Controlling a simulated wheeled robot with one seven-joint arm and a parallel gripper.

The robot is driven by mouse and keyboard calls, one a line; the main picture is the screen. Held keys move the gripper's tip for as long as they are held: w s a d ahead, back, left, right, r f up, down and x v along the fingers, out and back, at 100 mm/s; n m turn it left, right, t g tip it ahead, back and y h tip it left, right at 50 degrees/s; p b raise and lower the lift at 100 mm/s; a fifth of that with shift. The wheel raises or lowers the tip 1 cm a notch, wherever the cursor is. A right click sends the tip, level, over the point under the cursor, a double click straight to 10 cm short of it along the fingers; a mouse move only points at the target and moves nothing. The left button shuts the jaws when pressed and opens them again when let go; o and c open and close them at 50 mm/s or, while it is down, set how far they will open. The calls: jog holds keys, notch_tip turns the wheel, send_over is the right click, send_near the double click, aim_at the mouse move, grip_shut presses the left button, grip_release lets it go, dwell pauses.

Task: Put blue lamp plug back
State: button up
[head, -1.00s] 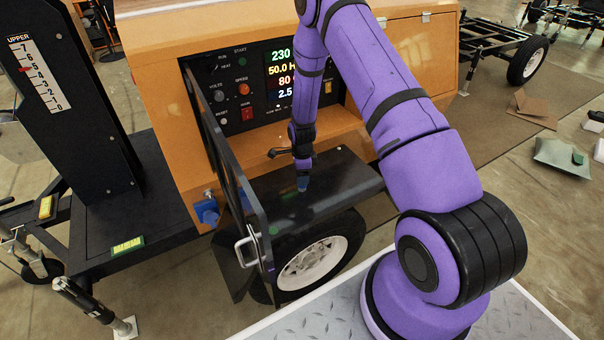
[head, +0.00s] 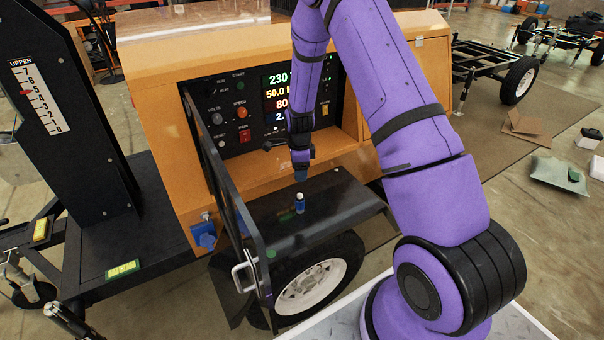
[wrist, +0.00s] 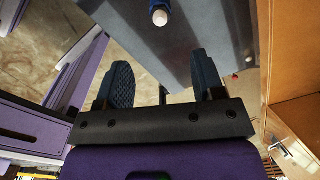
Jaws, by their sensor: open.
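A small blue plug-like piece with a white end (head: 300,203) stands upright on the black fender (head: 335,205) above the trailer wheel. It also shows at the top of the wrist view (wrist: 160,16), beyond my fingertips. My gripper (head: 301,177) hangs a little above this piece, apart from it. In the wrist view my gripper (wrist: 162,78) has its two dark fingers spread with nothing between them. A blue fitting (head: 205,235), which looks like a socket, sits low on the left of the orange housing. I cannot tell whether anything is in it.
The orange generator housing (head: 160,120) with its lit control panel (head: 283,95) stands close behind my gripper. An open black door frame with a silver handle (head: 243,270) stands between the blue fitting and the fender. A black mast (head: 75,110) rises at the left.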

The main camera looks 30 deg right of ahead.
jog(key=s+a+r+n+t, duration=0.15)
jog(key=s+r+n, duration=0.25)
jog(key=r, duration=0.6)
jog(key=s+a+r+n, duration=0.2)
jog(key=s+r+n, duration=0.1)
jog(key=r, duration=0.7)
jog(key=s+a+r+n+t, duration=0.15)
jog(key=s+r+n, duration=0.25)
jog(key=r, duration=0.7)
jog(key=s+a+r+n+t, duration=0.1)
jog(key=s+r+n, duration=0.4)
jog(key=s, duration=0.6)
jog(key=s+a+r+n+t, duration=0.1)
jog(key=s+r+n, duration=0.4)
jog(key=s, duration=0.7)
jog(key=shift+s+a+n, duration=0.25)
jog(key=shift+a+n, duration=0.55)
jog(key=shift+a, duration=0.1)
